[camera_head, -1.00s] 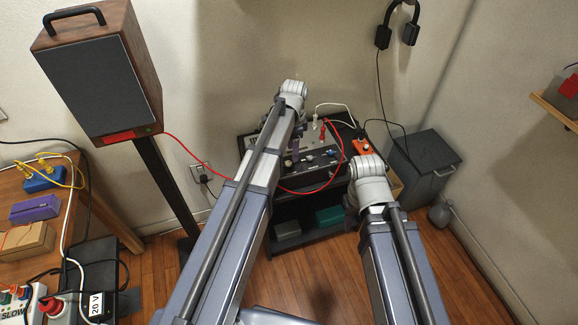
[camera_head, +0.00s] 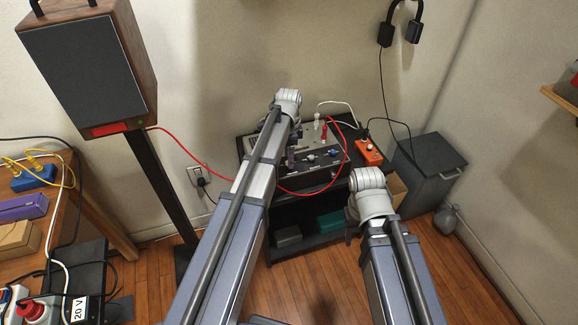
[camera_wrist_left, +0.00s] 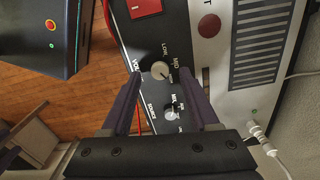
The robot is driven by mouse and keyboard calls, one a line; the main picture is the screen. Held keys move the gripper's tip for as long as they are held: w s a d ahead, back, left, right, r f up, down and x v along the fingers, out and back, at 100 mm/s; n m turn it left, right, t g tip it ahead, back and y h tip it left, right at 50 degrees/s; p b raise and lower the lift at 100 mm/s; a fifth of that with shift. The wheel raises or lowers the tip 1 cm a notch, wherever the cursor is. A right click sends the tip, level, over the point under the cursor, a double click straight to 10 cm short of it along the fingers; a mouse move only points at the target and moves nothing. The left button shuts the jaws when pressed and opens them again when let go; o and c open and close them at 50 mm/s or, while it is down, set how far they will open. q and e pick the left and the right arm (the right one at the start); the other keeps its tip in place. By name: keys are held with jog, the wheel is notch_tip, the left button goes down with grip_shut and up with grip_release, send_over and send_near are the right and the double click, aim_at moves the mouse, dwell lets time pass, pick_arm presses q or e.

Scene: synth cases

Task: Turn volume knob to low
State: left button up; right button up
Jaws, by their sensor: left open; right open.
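The volume knob (camera_wrist_left: 160,70) is a round cream knob on a black panel in the left wrist view. LOW and MID are printed beside it, and part of a VOL label shows at its left. My left gripper (camera_wrist_left: 158,88) has its two purple fingers apart, one on each side of the knob in the picture; contact cannot be told. In the head view the left gripper (camera_head: 291,156) is over the control panel (camera_head: 322,157), largely hidden by its arm. Only a dark bit of my right gripper (camera_head: 350,228) shows beside its wrist, low and right of the panel.
A second knob (camera_wrist_left: 171,113) sits close to the volume knob. A red cable (camera_head: 312,192) loops past the panel's front. An orange box (camera_head: 368,153) stands at its right. A speaker (camera_head: 88,68) on a stand is at left, and a grey bin (camera_head: 428,170) at right.

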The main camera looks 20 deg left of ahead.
pick_arm(q)
notch_tip(320, 180, down, 2)
jog(key=shift+f+b, duration=0.1)
jog(key=shift+b, duration=0.5)
grip_shut()
